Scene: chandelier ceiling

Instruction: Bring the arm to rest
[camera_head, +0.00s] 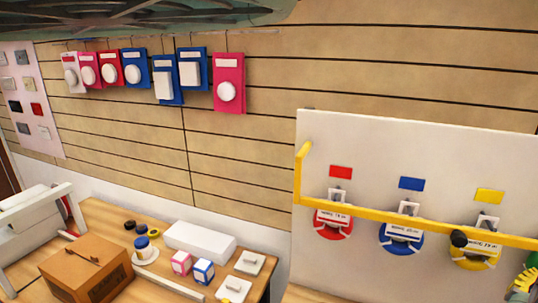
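My gripper does not show in the camera_head view, so I cannot see its fingers or whether it holds anything. No part of my arm can be made out for sure.
A wooden table (98,213) at lower left bears a brown box (85,268), a white box (200,241), a blue-lidded jar (143,247) and small cartons (204,271). A white panel (377,145) with a yellow bar (385,216) stands at right. Packets (229,84) hang on the slatted wall.

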